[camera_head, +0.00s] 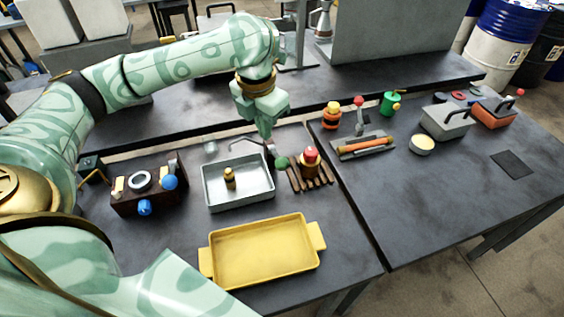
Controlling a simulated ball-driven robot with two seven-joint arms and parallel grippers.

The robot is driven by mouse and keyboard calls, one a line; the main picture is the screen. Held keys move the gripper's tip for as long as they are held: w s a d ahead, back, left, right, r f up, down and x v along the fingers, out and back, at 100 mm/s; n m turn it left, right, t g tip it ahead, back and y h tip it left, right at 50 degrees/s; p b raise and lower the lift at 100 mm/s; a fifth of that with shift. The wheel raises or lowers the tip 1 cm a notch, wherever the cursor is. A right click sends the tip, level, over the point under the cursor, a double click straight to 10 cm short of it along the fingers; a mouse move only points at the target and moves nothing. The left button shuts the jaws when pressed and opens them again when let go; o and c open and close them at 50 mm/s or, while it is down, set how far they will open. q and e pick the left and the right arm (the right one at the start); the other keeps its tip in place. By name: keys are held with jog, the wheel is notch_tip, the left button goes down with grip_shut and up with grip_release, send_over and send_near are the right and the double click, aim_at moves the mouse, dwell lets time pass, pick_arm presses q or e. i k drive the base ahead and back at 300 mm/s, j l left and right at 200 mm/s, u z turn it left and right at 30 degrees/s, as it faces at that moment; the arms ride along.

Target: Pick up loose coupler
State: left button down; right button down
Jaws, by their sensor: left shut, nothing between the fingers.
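A small brass-coloured fitting (230,179), which may be the loose coupler, stands in the grey metal tray (268,199) on the left table. My left gripper (266,133) points down above the table behind and to the right of that tray. Its fingers are shut and empty, apart from the fitting. My right gripper is out of view.
A yellow tray (232,284) lies in front. A slatted wooden rack (324,184) with a red-topped container (310,160) stands close right of the gripper. A dark box with blue knobs (128,203) is at left. The right table's front is mostly clear.

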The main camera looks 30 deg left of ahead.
aim_at(229, 177)
jog(key=k+l, duration=1.25)
